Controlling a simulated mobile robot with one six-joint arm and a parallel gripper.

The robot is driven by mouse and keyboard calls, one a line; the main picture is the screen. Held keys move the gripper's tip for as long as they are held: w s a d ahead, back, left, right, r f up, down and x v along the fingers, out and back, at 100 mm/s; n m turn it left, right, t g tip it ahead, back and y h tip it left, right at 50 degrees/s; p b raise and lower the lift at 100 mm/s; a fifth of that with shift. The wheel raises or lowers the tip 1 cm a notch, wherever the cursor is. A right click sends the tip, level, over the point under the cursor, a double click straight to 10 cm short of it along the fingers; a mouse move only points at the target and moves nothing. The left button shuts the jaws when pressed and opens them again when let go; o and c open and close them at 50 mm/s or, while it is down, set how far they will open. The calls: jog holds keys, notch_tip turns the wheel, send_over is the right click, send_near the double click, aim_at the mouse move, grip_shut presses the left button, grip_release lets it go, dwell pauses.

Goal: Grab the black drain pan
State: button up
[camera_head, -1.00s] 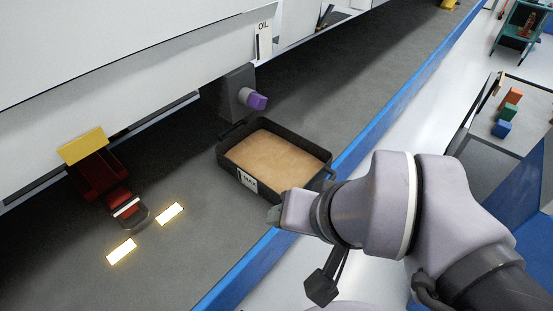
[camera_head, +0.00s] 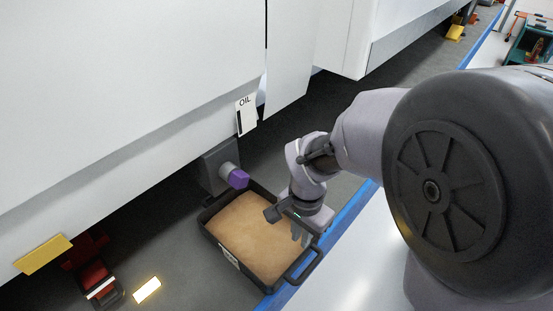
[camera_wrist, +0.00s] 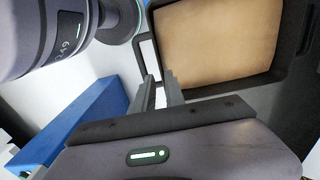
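The black drain pan (camera_head: 250,278) sits on the grey floor under the vehicle's side, with flat tan contents inside. It has a white label on its near left wall and a loop handle at its right end. In the wrist view the pan's dark rim (camera_wrist: 292,32) and tan inside fill the upper right. My gripper (camera_head: 301,236) is over the pan's right part in the head view, pointing down. In the wrist view my gripper (camera_wrist: 160,93) has its two fingers apart, by the pan's edge below a white patch. I see nothing held; contact is unclear.
A purple-capped outlet (camera_head: 238,178) hangs by the pan's far edge, below the OIL tag (camera_head: 245,114) on the white vehicle body. A blue curb (camera_head: 345,217) runs beside the pan. A red and yellow device (camera_head: 92,275) stands at lower left.

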jog(key=b, duration=0.2)
send_over(297, 267)
jog(key=f, duration=0.7)
jog(key=shift+w+a+f, duration=0.1)
jog(key=shift+w+f, duration=0.2)
jog(key=shift+w, duration=0.05)
notch_tip(297, 267, down, 6)
jog(key=shift+s+b, duration=0.15)
jog(key=shift+b, duration=1.05)
grip_shut()
jog(key=shift+r, duration=0.1)
jog(key=shift+r, duration=0.15)
